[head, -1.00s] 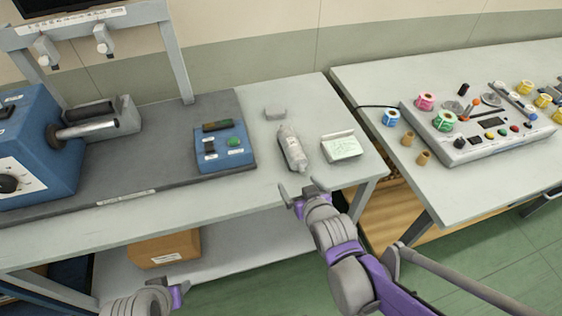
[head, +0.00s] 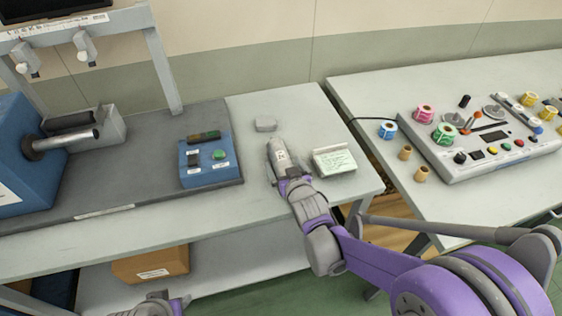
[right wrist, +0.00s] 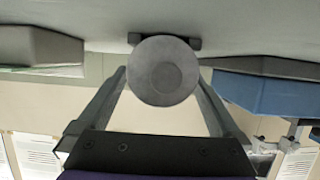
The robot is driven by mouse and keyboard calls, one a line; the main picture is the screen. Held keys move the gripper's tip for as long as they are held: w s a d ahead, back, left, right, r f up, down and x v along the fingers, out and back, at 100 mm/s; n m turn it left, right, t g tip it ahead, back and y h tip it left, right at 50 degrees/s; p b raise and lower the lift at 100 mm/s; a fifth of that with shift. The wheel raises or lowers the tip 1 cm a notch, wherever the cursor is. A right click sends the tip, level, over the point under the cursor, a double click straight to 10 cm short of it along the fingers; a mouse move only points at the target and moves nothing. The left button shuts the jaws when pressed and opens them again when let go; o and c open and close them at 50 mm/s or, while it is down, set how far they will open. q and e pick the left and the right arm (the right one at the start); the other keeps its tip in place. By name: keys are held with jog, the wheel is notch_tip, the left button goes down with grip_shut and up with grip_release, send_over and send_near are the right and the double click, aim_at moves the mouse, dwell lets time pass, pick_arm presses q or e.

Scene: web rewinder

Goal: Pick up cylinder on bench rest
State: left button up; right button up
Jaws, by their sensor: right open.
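The pale grey cylinder (head: 277,152) with a label lies on the right part of the bench, its near end toward me. In the right wrist view its round end (right wrist: 163,72) faces the camera, with a dark rest (right wrist: 190,43) partly visible behind it. My right gripper (head: 286,174) is open at the cylinder's near end. In the right wrist view the fingers (right wrist: 163,85) stand on either side of the cylinder, with gaps visible. Part of my left arm shows at the bottom edge of the head view, but its jaw state is unclear.
A tilted green-white label stand (head: 335,161) is close on the right. A second table (head: 370,90) with spools and a panel stands farther right.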

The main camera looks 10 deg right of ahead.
jog(key=shift+w+f, duration=0.15)
jog(key=shift+w, duration=0.3)
grip_shut()
